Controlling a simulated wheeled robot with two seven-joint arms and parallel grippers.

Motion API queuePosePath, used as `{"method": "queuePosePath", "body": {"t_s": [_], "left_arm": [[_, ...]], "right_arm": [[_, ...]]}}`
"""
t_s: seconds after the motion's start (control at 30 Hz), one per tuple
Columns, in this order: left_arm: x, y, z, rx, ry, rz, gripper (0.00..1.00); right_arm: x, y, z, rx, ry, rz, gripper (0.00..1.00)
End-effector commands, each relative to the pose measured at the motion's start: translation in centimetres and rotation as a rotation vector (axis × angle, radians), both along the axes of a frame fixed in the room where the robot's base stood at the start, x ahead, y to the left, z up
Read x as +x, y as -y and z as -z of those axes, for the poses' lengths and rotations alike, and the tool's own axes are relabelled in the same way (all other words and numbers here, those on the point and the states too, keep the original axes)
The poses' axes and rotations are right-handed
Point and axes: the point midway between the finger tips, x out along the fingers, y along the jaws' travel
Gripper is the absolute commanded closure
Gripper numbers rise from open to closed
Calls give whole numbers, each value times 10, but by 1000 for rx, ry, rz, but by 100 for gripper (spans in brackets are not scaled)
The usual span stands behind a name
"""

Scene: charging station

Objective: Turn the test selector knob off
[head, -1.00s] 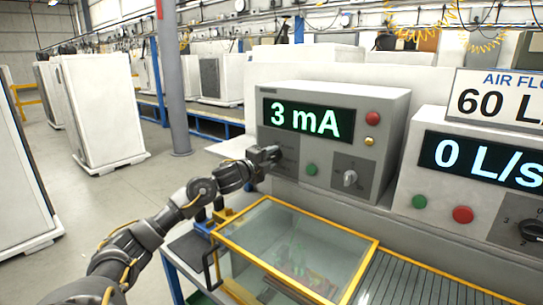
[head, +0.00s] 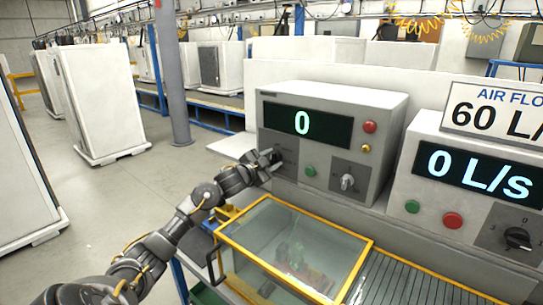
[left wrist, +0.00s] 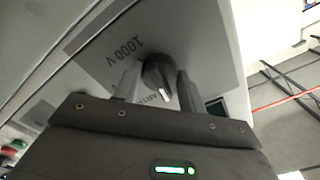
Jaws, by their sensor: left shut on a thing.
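The test selector knob (left wrist: 158,72) is dark with a white mark and sits on a grey dial plate printed "1000 V" (left wrist: 125,52). In the left wrist view its white mark points down towards my gripper body. My left gripper (left wrist: 157,88) has one finger on each side of the knob and is shut on it. In the head view my left gripper (head: 273,160) is at the left of the grey tester (head: 270,92) and hides the knob. The tester's display (head: 302,122) reads "0". My right gripper is not in view.
A second, light knob (head: 347,182) is on the tester's right, with a green button (head: 310,171) and a red one (head: 369,127). A yellow-framed glass box (head: 235,240) stands below. The air flow unit (head: 425,125) is at the right.

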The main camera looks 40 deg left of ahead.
Motion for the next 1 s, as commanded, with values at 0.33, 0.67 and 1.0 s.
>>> {"method": "queuePosePath", "body": {"t_s": [0.33, 0.67, 1.0], "left_arm": [[0, 0, 0, -112, 1, -1, 82], [0, 0, 1, -128, 1, 0, 82], [0, 0, 1, -126, 1, 0, 37]], "right_arm": [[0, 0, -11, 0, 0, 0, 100], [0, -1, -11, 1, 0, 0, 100], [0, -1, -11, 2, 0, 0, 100]]}}
